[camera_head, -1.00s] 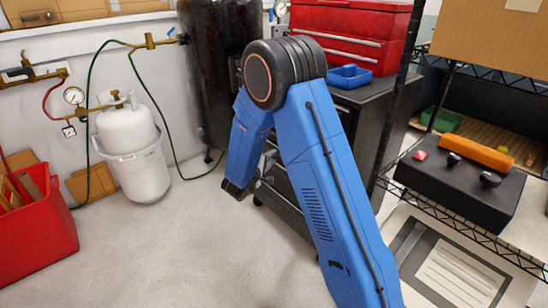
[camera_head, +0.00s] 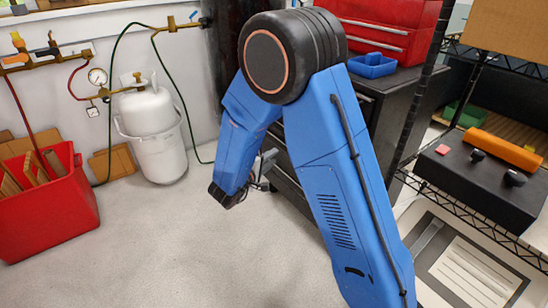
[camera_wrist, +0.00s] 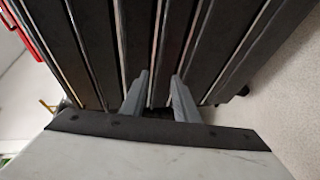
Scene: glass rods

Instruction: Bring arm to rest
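My gripper (camera_wrist: 160,78) is in the wrist view, its two grey fingers apart with nothing between them. Beyond the fingers are the dark drawer fronts of the black cabinet (camera_wrist: 95,45); I cannot tell how far off they are. In the head view my blue arm (camera_head: 325,190) is bent, its black elbow high and its forearm pointing down in front of the cabinet (camera_head: 385,100). My gripper there is mostly hidden behind the forearm.
A white gas tank (camera_head: 152,130) and a red bin (camera_head: 50,215) stand at left. A red toolbox (camera_head: 380,22) and blue tray (camera_head: 372,65) top the cabinet. A wire shelf (camera_head: 470,215) at right holds a black box with an orange cylinder (camera_head: 505,150).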

